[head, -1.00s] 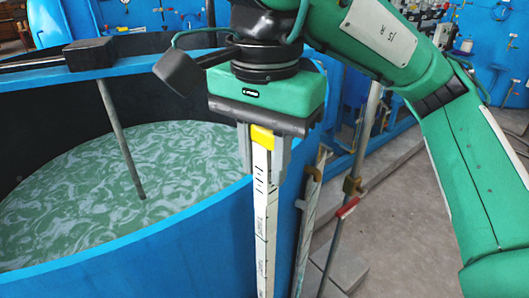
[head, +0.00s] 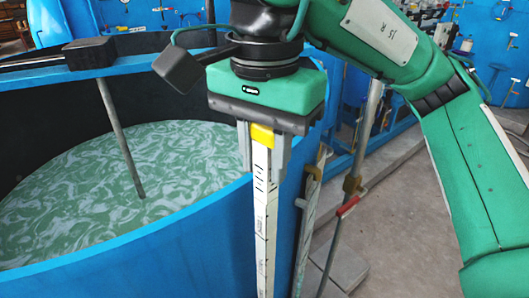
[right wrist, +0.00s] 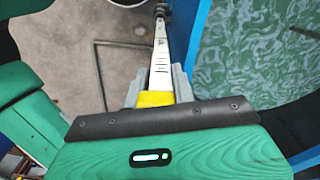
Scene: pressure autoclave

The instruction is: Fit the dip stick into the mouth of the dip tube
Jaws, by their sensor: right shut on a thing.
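The dip stick (head: 262,215) is a long white graduated strip with black marks and a yellow top. My right gripper (head: 263,150) is shut on its yellow top, outside the tank wall. The stick hangs close to upright, and its lower end is out of the head view. In the right wrist view the stick (right wrist: 161,62) runs away from my right gripper (right wrist: 156,88) toward a small dark round fitting (right wrist: 160,11), perhaps the dip tube's mouth. I cannot tell whether the stick's tip is inside it. My left gripper is not in view.
A blue open tank (head: 150,255) with swirling green liquid (head: 100,195) stands to the left. A grey rod (head: 122,140) reaches into it. A white scale strip (head: 309,220) and a pipe with a red-handled valve (head: 347,207) stand just right of the stick. Concrete floor lies beyond.

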